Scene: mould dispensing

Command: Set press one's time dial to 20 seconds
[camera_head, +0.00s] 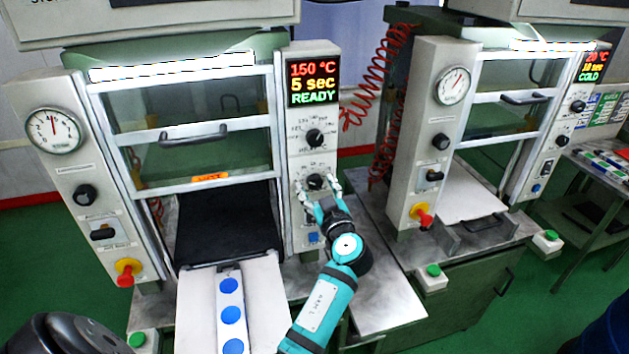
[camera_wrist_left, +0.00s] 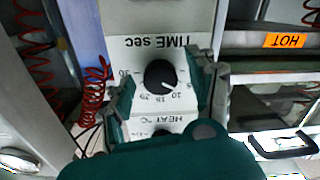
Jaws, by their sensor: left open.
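Press one stands at the left in the head view, with its display (camera_head: 313,83) reading 150 °C, 5 sec, READY. Its black time dial (camera_head: 315,182) is the lower knob on the panel beneath the display. In the left wrist view the time dial (camera_wrist_left: 160,75) appears upside down under "TIME sec", its white mark pointing towards the low numbers near 5. My left gripper (camera_head: 318,184) is open, with one finger on each side of the dial. Both fingers also show in the wrist view, apart from the knob as far as I can tell. My right gripper is out of view.
The heat dial (camera_head: 314,138) sits just above the time dial. A blue switch (camera_head: 313,238) is below it. A white strip with blue discs (camera_head: 230,300) lies before press one. A second press (camera_head: 445,130) with a red coiled hose (camera_head: 385,85) stands to the right.

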